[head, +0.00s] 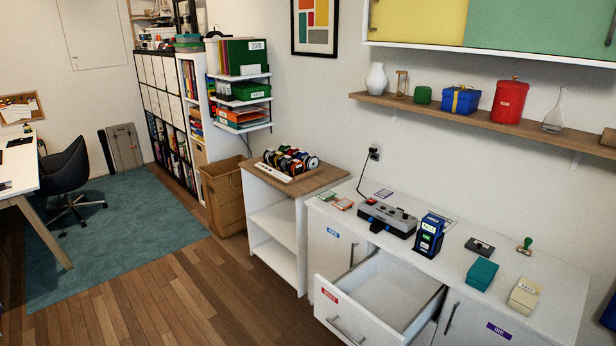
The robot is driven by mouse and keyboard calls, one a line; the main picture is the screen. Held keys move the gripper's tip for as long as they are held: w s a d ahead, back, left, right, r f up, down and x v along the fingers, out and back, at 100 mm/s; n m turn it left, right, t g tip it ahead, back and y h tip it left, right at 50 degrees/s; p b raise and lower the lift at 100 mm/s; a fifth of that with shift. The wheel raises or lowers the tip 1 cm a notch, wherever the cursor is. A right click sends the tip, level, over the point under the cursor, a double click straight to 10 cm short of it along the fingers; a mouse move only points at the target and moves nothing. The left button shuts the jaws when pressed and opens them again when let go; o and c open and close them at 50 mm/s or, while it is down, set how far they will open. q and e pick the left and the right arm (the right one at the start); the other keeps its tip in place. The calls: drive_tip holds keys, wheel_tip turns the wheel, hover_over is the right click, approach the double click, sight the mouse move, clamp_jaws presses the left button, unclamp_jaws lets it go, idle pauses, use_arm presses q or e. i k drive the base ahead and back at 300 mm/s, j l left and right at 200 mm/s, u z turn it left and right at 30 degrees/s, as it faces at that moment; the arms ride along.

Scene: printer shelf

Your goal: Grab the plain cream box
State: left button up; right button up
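A small cream box (523,297) stands on the right part of the white countertop, near its front edge. Faint dark marks like lettering show on its top; they are too small to read. A teal box (481,275) sits just left of it, apart from it. Neither of my grippers is in the head view.
An open, empty-looking drawer (385,296) juts out below the counter (556,278). A blue box (429,235), a grey device (388,218), a dark stamp pad (480,247) and a green-handled stamp (525,246) stand on the counter. A shelf (470,117) hangs above.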

sight(522, 302)
drive_tip(key=z, duration=1.5)
drive_tip(key=i, duration=0.1)
